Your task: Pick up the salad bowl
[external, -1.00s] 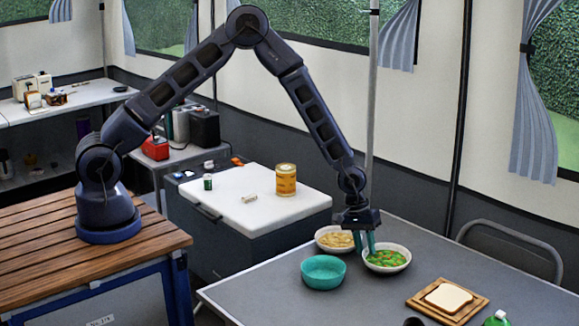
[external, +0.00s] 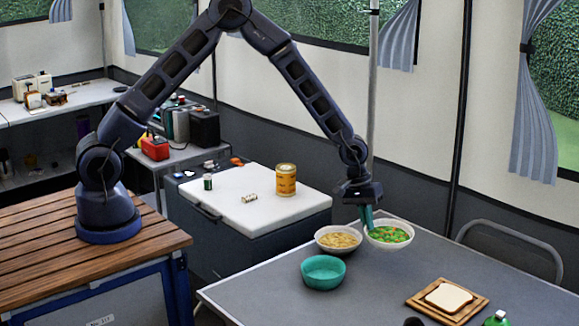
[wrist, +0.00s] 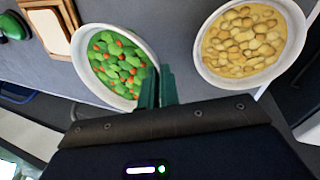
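The salad bowl (external: 405,244) is white and filled with green leaves and orange-red bits. In the wrist view, the salad bowl (wrist: 80,60) is left of the teal fingers (wrist: 158,75), which close on the rim nearest the second bowl. The held part of the rim is partly hidden by the fingers.
A white bowl of yellowish food (external: 339,252) stands just left of the salad bowl. A teal bowl (external: 323,283) sits in front of it. A bread slice on a wooden board (external: 420,300) and a green item (external: 496,320) are at front right. The middle of the table is clear.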

